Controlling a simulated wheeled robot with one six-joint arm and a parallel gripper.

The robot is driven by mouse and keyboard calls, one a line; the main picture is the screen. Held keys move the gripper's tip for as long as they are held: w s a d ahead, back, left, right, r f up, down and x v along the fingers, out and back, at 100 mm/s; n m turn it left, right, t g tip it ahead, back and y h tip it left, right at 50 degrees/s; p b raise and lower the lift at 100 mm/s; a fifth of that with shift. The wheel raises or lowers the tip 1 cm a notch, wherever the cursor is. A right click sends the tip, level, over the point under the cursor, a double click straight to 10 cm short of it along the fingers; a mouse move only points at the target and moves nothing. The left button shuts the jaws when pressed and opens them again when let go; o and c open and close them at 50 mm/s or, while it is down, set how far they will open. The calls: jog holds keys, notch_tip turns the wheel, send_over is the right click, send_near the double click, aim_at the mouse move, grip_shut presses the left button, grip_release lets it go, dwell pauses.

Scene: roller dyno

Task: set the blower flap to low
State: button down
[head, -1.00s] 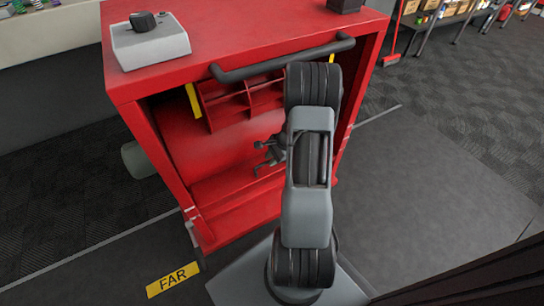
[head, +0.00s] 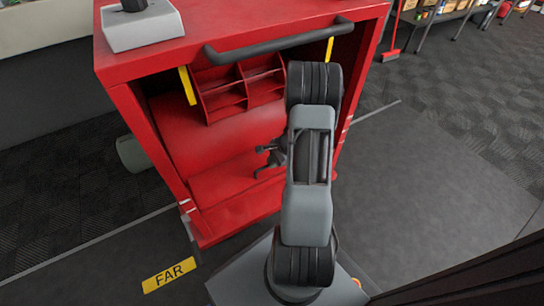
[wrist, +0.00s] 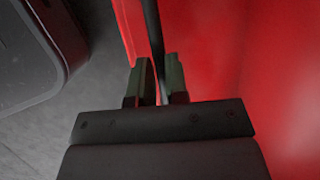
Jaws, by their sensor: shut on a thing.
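The red blower cabinet (head: 130,70) stands in front of me with its front open, a black bar handle (head: 280,42) across its upper front edge. My gripper (head: 268,160) is low in the opening, partly hidden behind my arm. In the wrist view my gripper (wrist: 160,72) is shut on a thin dark rod (wrist: 153,25) that runs up between its two fingers. Red panel surfaces lie beside and behind the rod. The rod's ends are hidden, and I cannot tell which setting the flap is at.
A grey box with a dark knob (head: 140,25) sits on the cabinet top. Red compartments (head: 240,90) and yellow strips are inside. A yellow FAR label (head: 169,275) lies on the floor. A grey cylinder (head: 132,153) sticks out at left. The floor at right is clear.

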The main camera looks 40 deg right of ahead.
jog(key=shift+s+a+f, duration=0.2)
jog(key=shift+s+f, duration=0.25)
jog(key=shift+s, duration=0.05)
jog(key=c, duration=1.1)
grip_release()
jog(key=shift+d, duration=0.15)
jog(key=shift+w, duration=0.1)
jog(key=shift+r, duration=0.15)
jog(key=shift+r+p, duration=0.3)
jog(key=shift+p, duration=0.05)
jog(key=p+v, duration=0.5)
jog(key=v, duration=0.8)
jog(key=shift+p, duration=0.3)
